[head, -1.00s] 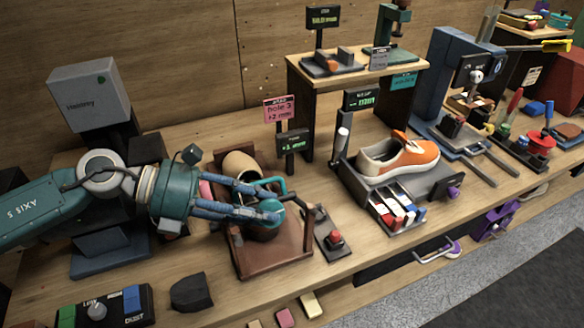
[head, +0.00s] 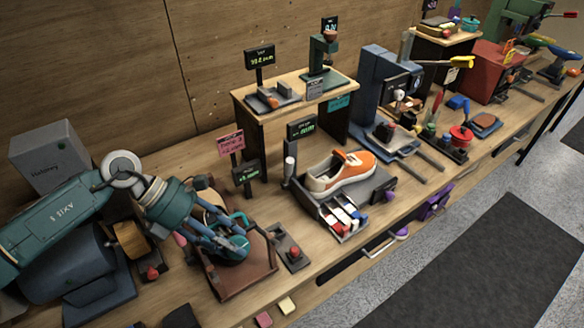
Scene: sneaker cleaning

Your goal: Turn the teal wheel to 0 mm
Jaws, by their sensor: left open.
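The teal wheel (head: 235,250) sits on a brown tray-like stand (head: 250,277) at the left of the bench. Part of its rim shows beyond my fingers. My left gripper (head: 236,241) reaches in from the left, with its blue fingers over the wheel. The fingers are apart; I cannot tell whether they touch the rim. They hide part of the wheel. A small dark display (head: 246,174) with green figures stands behind the stand, below a pink sign (head: 230,145). The figures are too small to read surely. My right gripper is not in view.
A small block with a red button (head: 294,256) lies just right of the stand. An orange and white sneaker (head: 343,172) rests on a grey fixture farther right. A raised wooden shelf (head: 262,118) stands behind. Pink and yellow blocks (head: 287,305) lie near the front edge.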

